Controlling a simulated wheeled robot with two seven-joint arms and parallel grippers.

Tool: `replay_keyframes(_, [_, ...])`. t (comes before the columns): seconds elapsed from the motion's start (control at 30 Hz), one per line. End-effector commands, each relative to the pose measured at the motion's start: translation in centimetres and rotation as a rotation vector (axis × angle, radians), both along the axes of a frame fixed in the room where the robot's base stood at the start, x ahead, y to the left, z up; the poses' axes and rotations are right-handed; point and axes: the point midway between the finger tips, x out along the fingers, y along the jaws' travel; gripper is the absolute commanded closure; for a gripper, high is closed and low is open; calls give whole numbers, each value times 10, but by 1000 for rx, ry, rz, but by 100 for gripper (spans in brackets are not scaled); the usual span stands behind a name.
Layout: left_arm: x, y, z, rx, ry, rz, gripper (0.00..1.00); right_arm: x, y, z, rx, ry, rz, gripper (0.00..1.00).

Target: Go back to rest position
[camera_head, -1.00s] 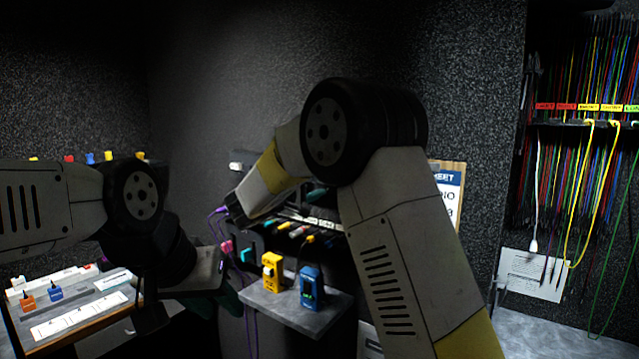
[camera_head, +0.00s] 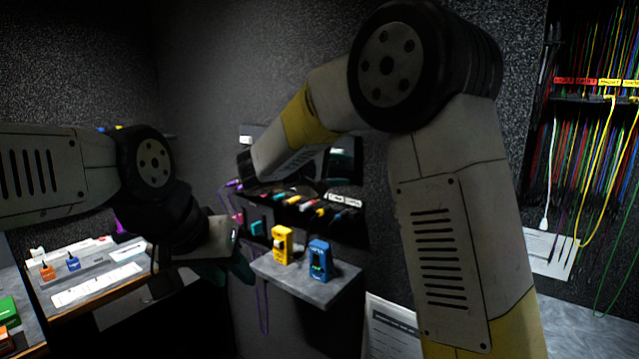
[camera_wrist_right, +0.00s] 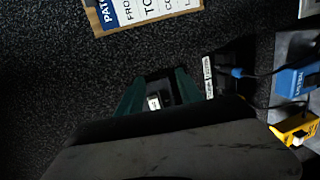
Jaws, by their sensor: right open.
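My left gripper (camera_head: 238,262) has dark green fingers and hangs at the left of the small grey shelf, above the desk's right end. Its fingers are dark and partly hidden by the wrist, so its opening is unclear. My right arm rises at the right of the head view and bends left at a high elbow. My right gripper (camera_wrist_right: 158,94) shows two spread green fingers in the right wrist view. Nothing is clearly held between them; a small white label shows behind. In the head view, its arm mostly hides it.
The grey shelf (camera_head: 300,284) carries a yellow box (camera_head: 282,245) and a blue box (camera_head: 320,261). A connector rack (camera_head: 318,208) is behind. A desk (camera_head: 95,312) is at left, hanging cables (camera_head: 590,160) at right. A clipboard (camera_wrist_right: 145,12) is on the wall.

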Motion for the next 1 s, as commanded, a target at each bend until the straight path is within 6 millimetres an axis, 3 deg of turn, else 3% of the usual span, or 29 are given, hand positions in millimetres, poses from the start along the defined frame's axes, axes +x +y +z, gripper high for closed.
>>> replay_keyframes(0.03, [0, 0, 0, 0, 0, 0, 64, -16, -35, -4, 73, 54, -54, 57])
replay_keyframes(0.1, [0, 0, 0, 0, 0, 0, 64, -45, -75, -19, 197, 148, -121, 57])
replay_keyframes(0.2, [0, 0, 0, 0, 0, 0, 64, -92, -116, -41, 387, 261, -192, 57])
replay_keyframes(0.33, [0, 0, 0, 0, 0, 0, 64, -157, -141, -65, 652, 359, -251, 57])
replay_keyframes(0.5, [0, 0, 0, 0, 0, 0, 64, -232, -139, -84, 1011, 392, -276, 57])
replay_keyframes(0.63, [0, 0, 0, 0, 0, 0, 64, -272, -123, -87, 1256, 350, -264, 57])
replay_keyframes(0.8, [0, 0, 0, 0, 0, 0, 64, -298, -103, -84, 1468, 267, -234, 57])
replay_keyframes(1.0, [0, 0, 0, 0, 0, 0, 64, -306, -95, -81, 1549, 226, -218, 57])
